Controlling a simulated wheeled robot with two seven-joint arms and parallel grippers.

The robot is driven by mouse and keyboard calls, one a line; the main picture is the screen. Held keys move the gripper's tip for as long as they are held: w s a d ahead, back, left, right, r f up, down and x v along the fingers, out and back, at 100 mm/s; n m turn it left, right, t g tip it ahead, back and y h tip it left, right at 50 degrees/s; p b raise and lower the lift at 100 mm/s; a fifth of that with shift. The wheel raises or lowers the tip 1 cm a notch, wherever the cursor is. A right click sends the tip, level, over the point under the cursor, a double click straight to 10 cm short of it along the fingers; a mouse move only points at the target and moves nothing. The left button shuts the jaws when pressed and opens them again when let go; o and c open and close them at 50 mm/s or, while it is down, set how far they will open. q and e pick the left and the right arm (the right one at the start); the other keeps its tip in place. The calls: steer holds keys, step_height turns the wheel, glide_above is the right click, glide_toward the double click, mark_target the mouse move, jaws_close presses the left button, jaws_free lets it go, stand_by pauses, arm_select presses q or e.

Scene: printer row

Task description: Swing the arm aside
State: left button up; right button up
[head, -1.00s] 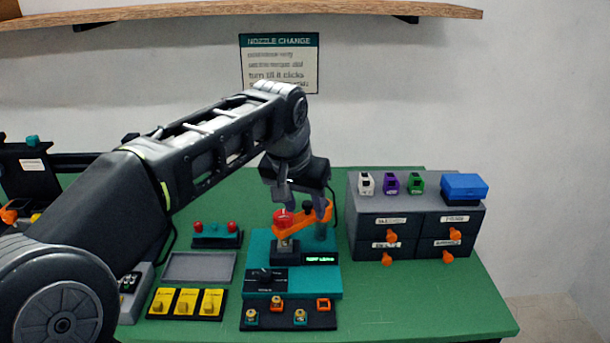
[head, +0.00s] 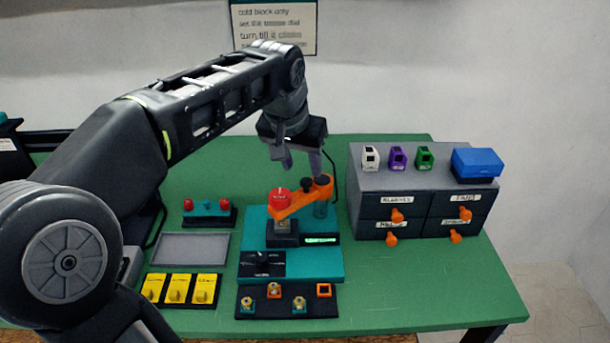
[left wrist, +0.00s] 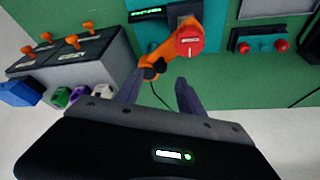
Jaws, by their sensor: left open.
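The orange arm (head: 300,198) sits on top of the teal station (head: 290,260), with a red knob (head: 279,198) at its left end and a dark knob at its right end, over a grey post. In the left wrist view the orange arm (left wrist: 172,50) and its red cap (left wrist: 189,40) lie beyond the fingertips. My left gripper (head: 300,165) is open and empty, above and behind the orange arm, apart from it. Its two fingers (left wrist: 155,92) also show in the left wrist view with nothing between them. My right gripper is not in view.
A grey drawer cabinet (head: 408,208) with orange knobs stands right, bearing small coloured blocks and a blue box (head: 475,163). Yellow switches (head: 180,289), a grey tray (head: 190,247) and a red-knobbed block (head: 209,214) lie left. A nozzle rack (head: 287,301) is in front.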

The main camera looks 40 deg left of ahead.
mark_target(306, 181)
arm_select(q)
steer(key=x, duration=0.5)
steer(key=shift+w+f, duration=0.1)
steer(key=shift+f, duration=0.15)
jaws_close()
stand_by(1.2)
